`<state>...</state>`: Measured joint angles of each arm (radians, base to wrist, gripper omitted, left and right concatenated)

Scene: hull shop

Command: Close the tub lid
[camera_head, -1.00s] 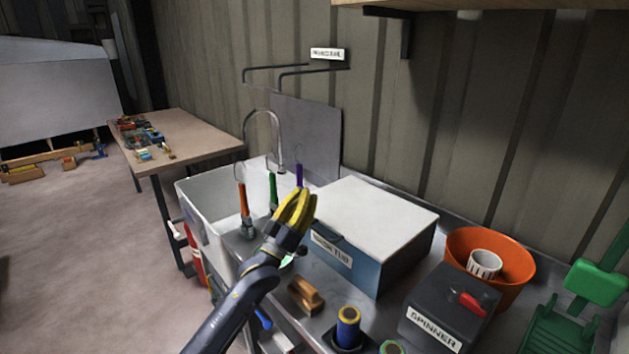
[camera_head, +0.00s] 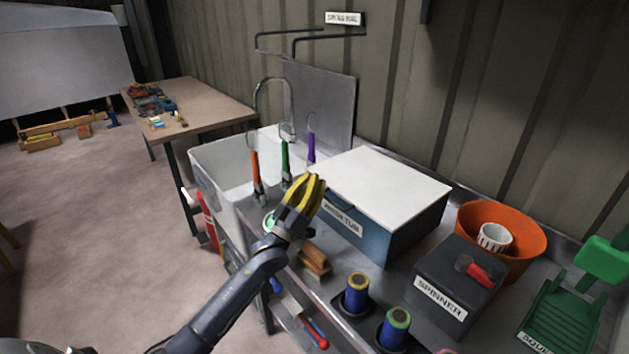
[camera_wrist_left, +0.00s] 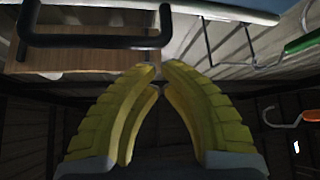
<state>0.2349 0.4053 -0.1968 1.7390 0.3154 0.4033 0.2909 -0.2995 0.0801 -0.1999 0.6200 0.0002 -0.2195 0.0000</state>
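The wash tub (camera_head: 392,235) is a blue box on the metal counter. Its white lid (camera_head: 385,182) lies flat across the top, with no gap that I can see. My left gripper (camera_head: 318,183) has yellow fingers and is at the tub's front left corner, close to the lid's front edge. In the left wrist view its fingertips (camera_wrist_left: 158,68) meet with nothing between them. A black bar handle (camera_wrist_left: 90,40) shows just beyond the tips there; I cannot tell whether they touch it. My right gripper is out of view.
The sink (camera_head: 222,172) with upright orange, green and purple handled tools is left of the tub. A wooden brush (camera_head: 315,260) and blue spools (camera_head: 356,295) stand in front. The spinner box (camera_head: 455,280) and orange bowl (camera_head: 520,240) are to the right.

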